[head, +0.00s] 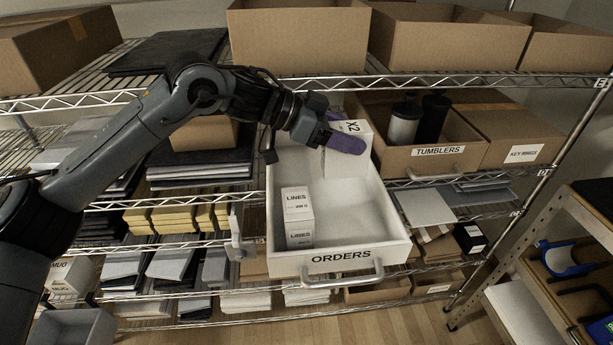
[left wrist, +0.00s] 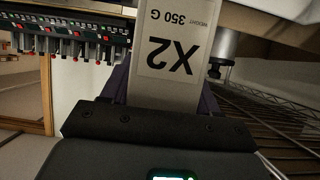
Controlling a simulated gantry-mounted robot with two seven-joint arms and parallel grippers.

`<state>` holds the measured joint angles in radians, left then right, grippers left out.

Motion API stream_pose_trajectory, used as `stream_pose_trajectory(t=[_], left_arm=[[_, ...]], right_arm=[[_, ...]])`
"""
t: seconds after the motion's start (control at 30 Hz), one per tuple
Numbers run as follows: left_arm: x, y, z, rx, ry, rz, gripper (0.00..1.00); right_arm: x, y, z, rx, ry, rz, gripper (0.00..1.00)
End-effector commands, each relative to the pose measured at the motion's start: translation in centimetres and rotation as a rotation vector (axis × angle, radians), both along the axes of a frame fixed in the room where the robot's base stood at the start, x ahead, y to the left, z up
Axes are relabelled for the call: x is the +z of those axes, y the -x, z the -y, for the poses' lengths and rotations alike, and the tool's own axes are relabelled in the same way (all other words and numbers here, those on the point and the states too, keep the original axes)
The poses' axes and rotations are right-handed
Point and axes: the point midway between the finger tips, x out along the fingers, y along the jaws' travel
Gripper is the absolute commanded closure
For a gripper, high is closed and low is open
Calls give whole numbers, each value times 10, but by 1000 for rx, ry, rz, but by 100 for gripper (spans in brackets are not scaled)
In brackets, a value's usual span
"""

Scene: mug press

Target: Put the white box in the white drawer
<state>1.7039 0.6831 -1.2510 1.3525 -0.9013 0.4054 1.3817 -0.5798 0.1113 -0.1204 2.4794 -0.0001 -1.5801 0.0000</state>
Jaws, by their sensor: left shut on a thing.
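The white drawer (head: 398,233), labelled ORDERS, is pulled out from the shelf and open at the top. My left gripper (head: 342,131), with purple fingers, is shut on a white box (head: 346,164) marked X2. This box is upright at the back right part of the drawer; I cannot tell whether it touches the drawer floor. The left wrist view shows the box (left wrist: 168,60) between the fingers, with its X2 label facing the camera. A second white box (head: 298,218), marked LINES, stands in the front left of the drawer. My right gripper is not in view.
A cardboard TUMBLERS bin (head: 438,158) with dark and white tumblers stands right of the drawer, beside a KEY RINGS box (head: 523,152). Large cardboard boxes (head: 299,38) fill the shelf above. The drawer's middle and front right floor is clear.

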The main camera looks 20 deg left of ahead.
Motion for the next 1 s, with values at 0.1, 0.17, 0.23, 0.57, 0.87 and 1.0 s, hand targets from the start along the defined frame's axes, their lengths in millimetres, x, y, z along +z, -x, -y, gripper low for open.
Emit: stream_pose_trajectory(t=[0.1, 0.17, 0.23, 0.57, 0.87, 1.0], left_arm=[[-10, 1, -23, 3, 1, -2, 85], [-16, 1, -36, 5, 2, -1, 85], [-24, 2, -50, 4, 1, 0, 85], [-55, 5, -98, 1, 2, 0, 85], [-71, 5, -105, 0, 1, 0, 85], [-88, 5, -105, 1, 1, 0, 85]], right_arm=[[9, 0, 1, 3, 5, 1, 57], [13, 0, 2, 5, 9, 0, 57], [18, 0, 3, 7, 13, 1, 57], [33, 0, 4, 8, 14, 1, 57], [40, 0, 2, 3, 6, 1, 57], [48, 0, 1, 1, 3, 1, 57]])
